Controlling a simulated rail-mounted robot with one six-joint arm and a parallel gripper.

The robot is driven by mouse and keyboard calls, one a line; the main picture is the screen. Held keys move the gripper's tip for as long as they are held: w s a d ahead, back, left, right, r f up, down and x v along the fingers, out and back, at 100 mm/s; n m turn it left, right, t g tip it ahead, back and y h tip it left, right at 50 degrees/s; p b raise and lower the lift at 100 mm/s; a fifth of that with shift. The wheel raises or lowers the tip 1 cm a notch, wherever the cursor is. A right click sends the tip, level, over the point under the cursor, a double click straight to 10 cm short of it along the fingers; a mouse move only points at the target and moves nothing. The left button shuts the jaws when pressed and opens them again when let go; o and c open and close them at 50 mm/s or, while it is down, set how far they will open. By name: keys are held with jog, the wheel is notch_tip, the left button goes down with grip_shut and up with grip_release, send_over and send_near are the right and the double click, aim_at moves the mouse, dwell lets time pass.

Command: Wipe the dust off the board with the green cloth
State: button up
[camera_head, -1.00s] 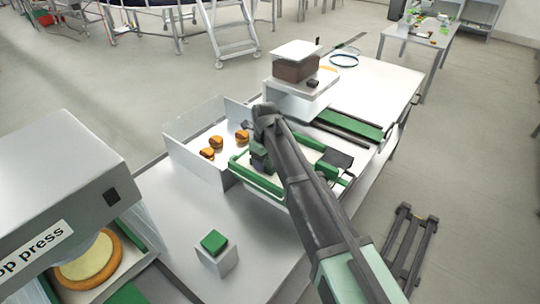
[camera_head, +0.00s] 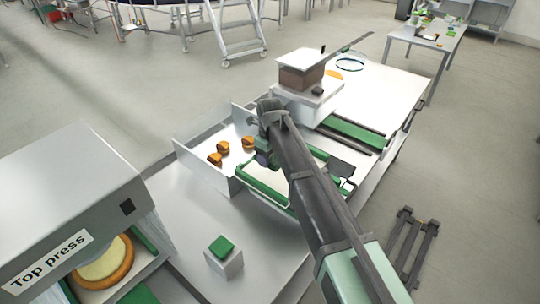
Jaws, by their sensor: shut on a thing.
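My gripper (camera_head: 264,157) is mostly hidden by my own wrist and arm. It points down over a pale board or tray with a green frame (camera_head: 262,189), near its left end. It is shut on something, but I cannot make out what. No green cloth shows plainly. A small green square (camera_head: 221,245) lies on top of a white block (camera_head: 226,264) in front, well apart from my gripper; I cannot tell whether it is cloth. Dust on the board cannot be made out. My arm covers the middle of the board.
A white open-topped bin (camera_head: 207,175) with several orange-brown filled rounds (camera_head: 222,147) stands left of the board. The Top press (camera_head: 75,215) is at the left. A brown box on a white stand (camera_head: 302,78) is behind. Green-and-dark strips (camera_head: 355,135) lie to the right.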

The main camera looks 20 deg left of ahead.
notch_tip(320, 180, up, 3)
jog(key=p, duration=0.3)
jog(key=shift+r, duration=0.1)
jog(key=shift+f, duration=0.2)
